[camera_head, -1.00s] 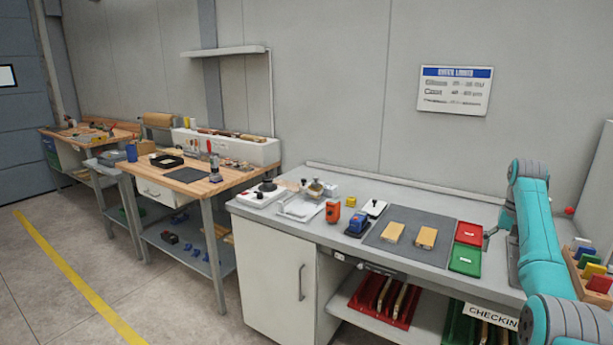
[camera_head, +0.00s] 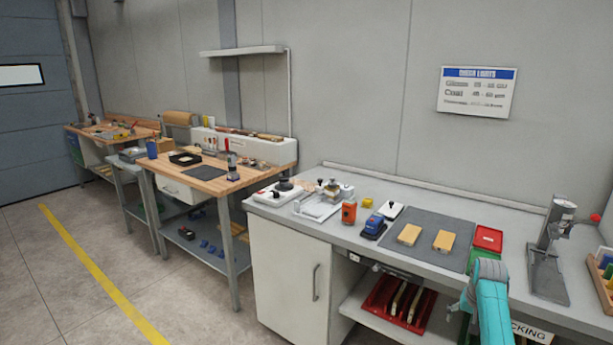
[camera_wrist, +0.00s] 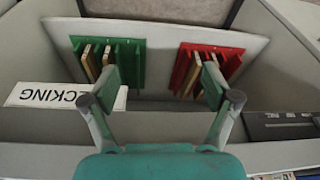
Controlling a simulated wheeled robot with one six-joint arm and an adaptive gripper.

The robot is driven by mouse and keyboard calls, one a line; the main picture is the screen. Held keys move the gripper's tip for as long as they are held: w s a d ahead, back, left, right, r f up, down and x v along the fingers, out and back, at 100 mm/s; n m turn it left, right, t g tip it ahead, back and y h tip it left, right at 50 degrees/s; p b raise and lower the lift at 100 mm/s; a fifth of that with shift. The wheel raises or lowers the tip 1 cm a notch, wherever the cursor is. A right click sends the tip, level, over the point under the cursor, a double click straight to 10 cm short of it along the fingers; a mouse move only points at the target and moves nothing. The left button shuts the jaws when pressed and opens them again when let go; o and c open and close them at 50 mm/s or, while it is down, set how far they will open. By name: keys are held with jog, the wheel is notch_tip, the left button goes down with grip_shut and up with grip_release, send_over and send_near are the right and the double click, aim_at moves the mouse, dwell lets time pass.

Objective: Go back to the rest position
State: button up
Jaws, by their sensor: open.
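My gripper (camera_wrist: 161,92) is open and empty in the wrist view. In the head view my teal arm (camera_head: 488,305) is low at the front edge of the grey bench (camera_head: 400,262), and the fingers are out of sight there. In the wrist view a green rack (camera_wrist: 125,60) and a red rack (camera_wrist: 213,65), each holding wooden-looking panels, lie on the shelf beyond the fingers. I cannot see any contact between the fingers and the racks.
On the bench are a grey mat (camera_head: 425,230) with two wooden blocks, a red tray (camera_head: 488,238), an orange device (camera_head: 349,212) and a grey stand (camera_head: 550,250). A wooden workbench (camera_head: 205,180) stands to the left. The floor (camera_head: 150,275) at front left is clear.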

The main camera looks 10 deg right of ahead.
jog(key=s+a+f+n+t, duration=0.1)
jog(key=s+a+f, duration=0.3)
jog(key=a+f, duration=0.3)
jog(key=s+a+f+n+t+h, duration=0.1)
jog(key=s+a+f+t, duration=0.15)
jog(key=a+f, duration=0.45)
jog(key=s+a+f+n, duration=0.1)
jog(key=s+a+f, duration=0.4)
jog(key=a+f, duration=0.2)
jog(key=s+a+f+t, duration=0.2)
jog(key=s+a, duration=0.6)
jog(key=s, duration=0.1)
jog(key=s+a+r+n+t, duration=0.1)
jog(key=s+a+r+t, duration=0.1)
jog(key=s+a+r, duration=0.45)
jog(key=s+a+r+n+t, duration=0.2)
jog(key=s+a, duration=0.1)
jog(key=s, duration=0.7)
jog(key=s+a+r+n+t+y, duration=0.1)
jog(key=s+a+r, duration=0.1)
jog(key=s+r, duration=0.5)
jog(key=s+a+r+n+t+y, duration=0.1)
jog(key=s+r, duration=0.6)
jog(key=r, duration=0.7)
jog(key=shift+s+a+r+t, duration=0.15)
jog(key=shift+s+a+t, duration=0.35)
jog(key=shift+a, duration=0.4)
